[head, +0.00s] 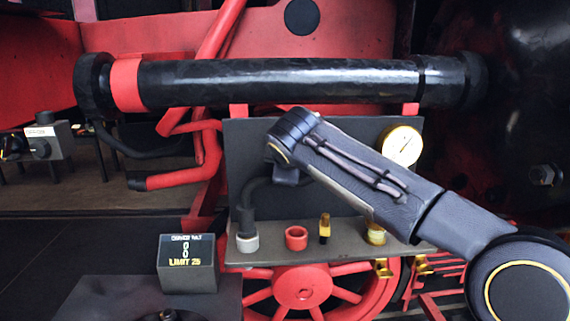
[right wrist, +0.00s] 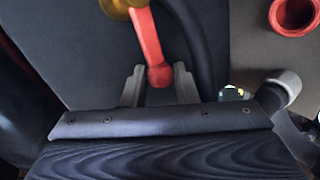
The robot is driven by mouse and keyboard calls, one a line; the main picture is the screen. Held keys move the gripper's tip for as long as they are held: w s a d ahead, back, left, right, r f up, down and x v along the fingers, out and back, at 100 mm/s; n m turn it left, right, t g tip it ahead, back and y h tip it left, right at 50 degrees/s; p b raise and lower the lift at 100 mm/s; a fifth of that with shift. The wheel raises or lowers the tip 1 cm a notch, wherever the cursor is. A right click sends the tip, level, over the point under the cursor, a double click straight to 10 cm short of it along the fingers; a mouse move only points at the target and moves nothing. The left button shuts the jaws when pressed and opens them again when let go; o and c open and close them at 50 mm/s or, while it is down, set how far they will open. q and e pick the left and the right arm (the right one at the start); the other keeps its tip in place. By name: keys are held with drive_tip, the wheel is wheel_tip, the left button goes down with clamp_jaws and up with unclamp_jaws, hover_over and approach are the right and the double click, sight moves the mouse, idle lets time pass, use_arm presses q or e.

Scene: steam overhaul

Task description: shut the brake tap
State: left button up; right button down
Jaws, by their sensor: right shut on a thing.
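The brake tap shows in the right wrist view as a red lever (right wrist: 146,40) coming down from a brass body (right wrist: 122,6) at the top edge. My right gripper (right wrist: 158,82) is shut on the rounded lower end of the lever, one grey finger on each side. The lever hangs nearly straight down in that view, slightly slanted. In the head view my right arm comes in from the right across the dark panel (head: 240,150) and hides the tap and the fingers. My left gripper is in neither view.
A thick black cylinder (head: 270,82) runs above my arm. A brass gauge (head: 402,146) is right of it. A ledge (head: 345,242) below carries a red ring (head: 296,238), a grey ring (head: 248,243) and a brass fitting (head: 325,228). A "LIMIT 25" box (head: 187,265) stands lower left.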

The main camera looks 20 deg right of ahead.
drive_tip(key=c, duration=1.4)
unclamp_jaws()
drive_tip(key=shift+c, duration=0.2)
drive_tip(key=shift+r, duration=0.1)
drive_tip(key=b+v, duration=0.1)
drive_tip(key=v, duration=0.6)
drive_tip(key=shift+s+r, duration=0.2)
drive_tip(key=shift+s, duration=0.15)
drive_tip(key=shift+f, duration=0.1)
drive_tip(key=s+d+f+m+g+y, duration=0.2)
drive_tip(key=s+d+f+m, duration=0.15)
drive_tip(key=s+f, duration=0.5)
drive_tip(key=s+a+f+m+g+y, duration=0.1)
drive_tip(key=s+f+m, duration=0.4)
drive_tip(key=s+f, duration=0.5)
drive_tip(key=s+a+f+m+g+y, duration=0.2)
drive_tip(key=s+f+m, duration=0.4)
drive_tip(key=s+f, duration=0.5)
drive_tip(key=shift+f+y, duration=0.65)
drive_tip(key=shift+y, duration=0.15)
